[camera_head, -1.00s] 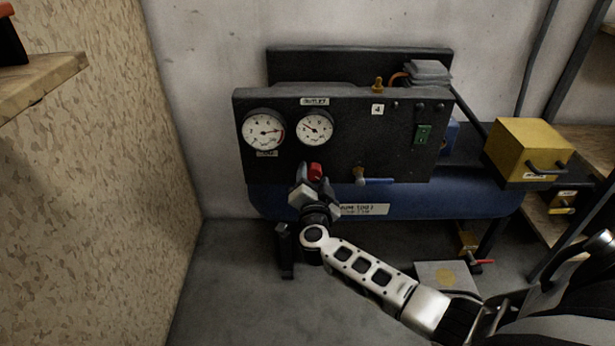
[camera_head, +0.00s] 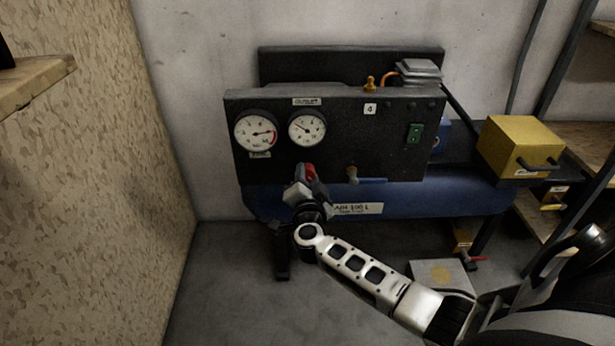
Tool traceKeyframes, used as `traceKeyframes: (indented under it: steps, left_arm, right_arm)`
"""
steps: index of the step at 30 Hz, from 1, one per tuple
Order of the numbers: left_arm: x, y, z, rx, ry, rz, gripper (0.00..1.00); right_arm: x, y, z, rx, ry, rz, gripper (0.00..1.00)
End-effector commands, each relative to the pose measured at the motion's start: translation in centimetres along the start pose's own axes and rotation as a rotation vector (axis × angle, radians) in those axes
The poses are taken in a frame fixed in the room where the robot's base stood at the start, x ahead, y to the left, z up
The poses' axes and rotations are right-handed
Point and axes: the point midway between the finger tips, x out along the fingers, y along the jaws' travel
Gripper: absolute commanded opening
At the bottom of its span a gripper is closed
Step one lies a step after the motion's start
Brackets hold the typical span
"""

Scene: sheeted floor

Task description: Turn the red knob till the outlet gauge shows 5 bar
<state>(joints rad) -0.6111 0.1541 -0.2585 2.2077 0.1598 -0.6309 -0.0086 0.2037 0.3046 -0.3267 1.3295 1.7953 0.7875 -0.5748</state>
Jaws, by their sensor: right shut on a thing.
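The red knob (camera_head: 311,172) sits low on the black panel (camera_head: 340,150), below the outlet gauge (camera_head: 307,128). The outlet gauge is round and white under an "OUTLET" label; its needle points to the upper left, but the figures are too small to read. A second gauge (camera_head: 256,131) stands to its left, with a red band at its right edge. My right gripper (camera_head: 306,178) is shut on the red knob from below and hides part of it. My left gripper is not in view.
A valve with a blue lever (camera_head: 372,181) is right of the knob. A green switch (camera_head: 414,133) is on the panel's right. The blue tank (camera_head: 440,200) lies below. A yellow box (camera_head: 520,145) stands at the right. A chipboard wall (camera_head: 90,190) bounds the left.

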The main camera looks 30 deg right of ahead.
Motion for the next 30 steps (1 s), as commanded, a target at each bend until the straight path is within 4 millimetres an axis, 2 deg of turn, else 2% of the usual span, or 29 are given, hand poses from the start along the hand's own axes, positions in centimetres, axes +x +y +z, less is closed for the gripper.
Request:
traceKeyframes:
  steps: [13,30]
  left_arm:
    - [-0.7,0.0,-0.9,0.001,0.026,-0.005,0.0]
    - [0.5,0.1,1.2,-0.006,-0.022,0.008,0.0]
  right_arm:
    - [-0.1,0.1,0.1,0.366,0.0,0.004,0.11]
    - [0.0,0.1,0.1,0.888,0.001,0.001,0.11]
